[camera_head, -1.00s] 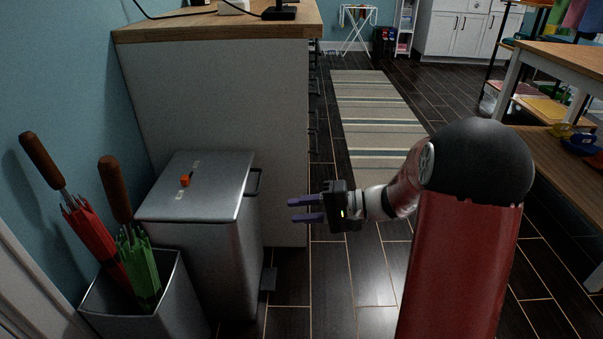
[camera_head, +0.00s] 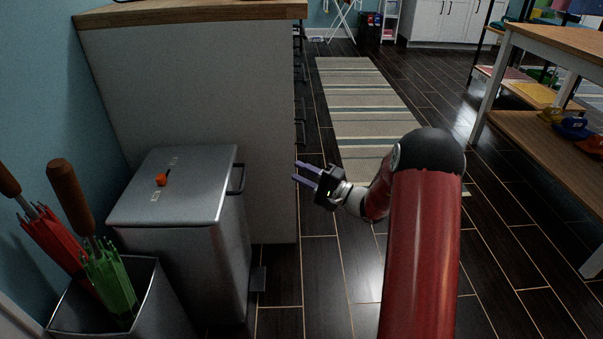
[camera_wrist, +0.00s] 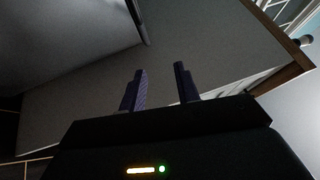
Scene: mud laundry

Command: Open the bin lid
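The grey metal bin (camera_head: 185,260) stands against the end of the cabinet. A dark handle (camera_head: 237,179) sticks out at the lid's right edge, and a pedal (camera_head: 258,279) sits low on the right side. My gripper (camera_head: 300,174) is to the right of the handle, apart from it, with its two purple fingers spread and nothing between them. The open fingers (camera_wrist: 161,90) also show in the wrist view, pointing towards grey surfaces.
An umbrella stand (camera_head: 130,300) with a red umbrella (camera_head: 58,240) and a green umbrella (camera_head: 108,280) stands left of the bin. The wood-topped cabinet (camera_head: 200,90) is behind it. A striped rug (camera_head: 365,110) lies on the dark floor, and a wooden table (camera_head: 560,40) stands at the right.

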